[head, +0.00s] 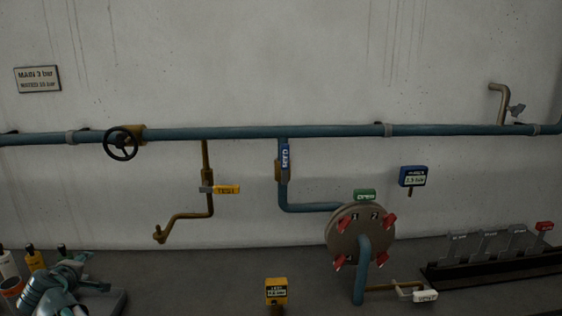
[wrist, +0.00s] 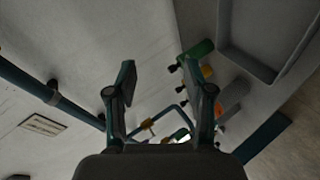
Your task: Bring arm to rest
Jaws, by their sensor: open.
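My gripper (wrist: 160,78) shows in the wrist view with its two dark fingers spread wide apart. It is open, and nothing is between the fingers. A teal and grey part of my arm (head: 55,286) is low at the left edge of the head view, in front of the wall and beside several bottles.
A blue pipe (head: 230,132) with a black handwheel (head: 121,143) crosses the wall. A round flanged cover (head: 345,232) with red clamps sits right of centre. Bottles (head: 36,259) stand at far left, and a lever rack (head: 490,266) at right. The wall's upper middle is clear.

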